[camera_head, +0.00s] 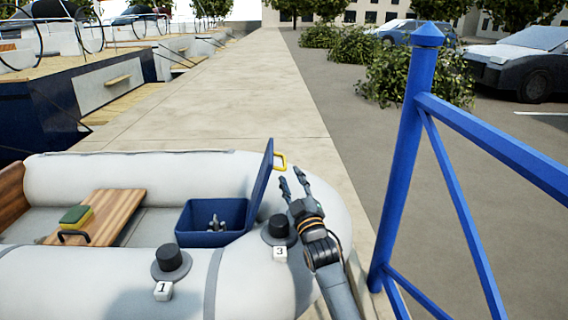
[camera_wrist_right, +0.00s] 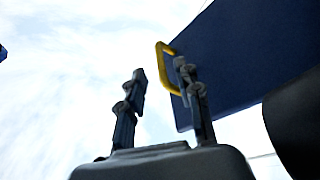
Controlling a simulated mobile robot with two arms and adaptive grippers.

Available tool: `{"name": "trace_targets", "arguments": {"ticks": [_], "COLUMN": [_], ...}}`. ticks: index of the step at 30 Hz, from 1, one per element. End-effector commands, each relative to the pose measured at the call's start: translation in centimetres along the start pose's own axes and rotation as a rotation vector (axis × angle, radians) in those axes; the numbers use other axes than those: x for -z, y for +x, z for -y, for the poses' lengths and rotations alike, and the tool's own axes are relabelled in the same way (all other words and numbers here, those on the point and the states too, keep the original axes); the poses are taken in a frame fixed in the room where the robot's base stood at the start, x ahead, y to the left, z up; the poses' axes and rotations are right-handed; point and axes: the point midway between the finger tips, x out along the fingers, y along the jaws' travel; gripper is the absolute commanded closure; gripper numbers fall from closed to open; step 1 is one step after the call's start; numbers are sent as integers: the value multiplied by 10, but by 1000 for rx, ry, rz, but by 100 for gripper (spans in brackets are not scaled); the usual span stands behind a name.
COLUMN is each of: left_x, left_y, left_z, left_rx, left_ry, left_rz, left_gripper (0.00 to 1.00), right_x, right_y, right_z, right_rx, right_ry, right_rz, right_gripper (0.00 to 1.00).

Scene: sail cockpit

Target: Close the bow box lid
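The blue bow box (camera_head: 205,232) sits in the grey inflatable boat, with a dark metallic item inside it. Its blue lid (camera_head: 263,184) stands raised, nearly upright, on the box's right side. A yellow handle (camera_head: 281,161) is on the lid's right face. My right gripper (camera_head: 292,182) is just right of the lid, fingers spread and empty. In the right wrist view the lid (camera_wrist_right: 240,60) fills the upper right, and the yellow handle (camera_wrist_right: 166,66) is close to the fingertips (camera_wrist_right: 160,72); I cannot tell whether they touch. My left gripper is not in view.
Black valve caps stand on the boat tube beside labels 1 (camera_head: 163,290) and 3 (camera_head: 280,253). A wooden seat (camera_head: 112,215) carries a green and yellow sponge (camera_head: 76,216). A blue railing (camera_head: 404,150) stands to the right of my right arm. The quay (camera_head: 215,95) beyond is clear.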

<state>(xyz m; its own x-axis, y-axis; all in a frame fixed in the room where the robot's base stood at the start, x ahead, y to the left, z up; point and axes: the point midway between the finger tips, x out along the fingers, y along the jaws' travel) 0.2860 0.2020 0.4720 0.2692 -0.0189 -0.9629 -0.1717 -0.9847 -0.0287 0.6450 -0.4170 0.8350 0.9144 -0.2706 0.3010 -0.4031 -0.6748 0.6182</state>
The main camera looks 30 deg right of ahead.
Motion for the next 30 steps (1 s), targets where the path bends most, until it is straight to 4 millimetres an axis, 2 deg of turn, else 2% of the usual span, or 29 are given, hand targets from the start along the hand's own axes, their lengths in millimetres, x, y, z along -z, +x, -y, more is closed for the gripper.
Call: {"name": "trace_targets", "arguments": {"ticks": [3, 10, 15, 24, 29, 30], "left_x": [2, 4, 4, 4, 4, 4], "left_y": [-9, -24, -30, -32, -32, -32], "left_z": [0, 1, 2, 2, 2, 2], "left_rx": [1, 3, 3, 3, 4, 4], "left_ry": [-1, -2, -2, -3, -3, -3], "left_rz": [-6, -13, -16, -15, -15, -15], "left_gripper": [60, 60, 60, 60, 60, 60], "right_x": [0, 0, 0, 0, 0, 0], "right_y": [26, 61, 72, 74, 74, 74], "right_z": [0, 0, 1, 0, 0, 0], "right_rx": [-1, 0, 1, 1, 1, 1], "right_ry": [-1, -1, 0, -1, -1, -1], "right_rz": [-1, -1, 0, 0, 0, 0], "right_gripper": [66, 66, 66, 66, 99, 100]}}
